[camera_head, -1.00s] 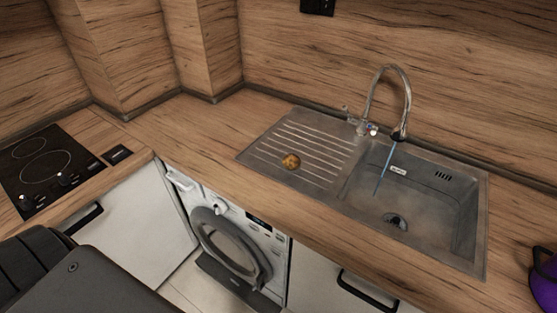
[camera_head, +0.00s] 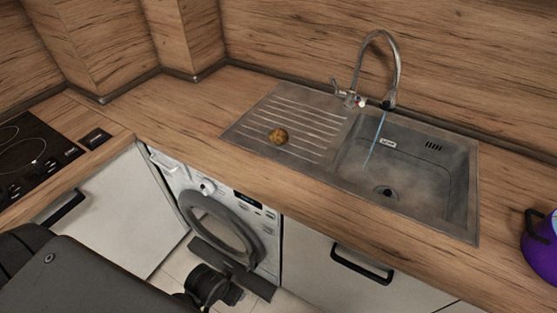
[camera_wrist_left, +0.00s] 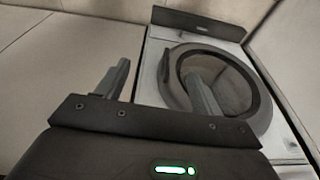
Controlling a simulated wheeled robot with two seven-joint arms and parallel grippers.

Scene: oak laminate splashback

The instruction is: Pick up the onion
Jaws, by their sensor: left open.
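The onion (camera_head: 278,136) is small, round and golden brown. It rests on the ribbed drainboard of the sink (camera_head: 300,112), left of the basin, in the head view. My left arm comes in at the lower left of the head view, and a dark part of it shows low in front of the washing machine. In the left wrist view my left gripper (camera_wrist_left: 160,88) has its two fingers spread apart with nothing between them. It faces the washing machine, below the counter, and the onion is not in that view. My right gripper is not in view.
The washing machine (camera_head: 213,222) with its round door stands under the counter (camera_head: 190,105). A tap (camera_head: 398,70) arches over the basin with a blue stream below it. A purple pot (camera_head: 540,245) stands at the right edge. A black hob (camera_head: 35,150) is at the left.

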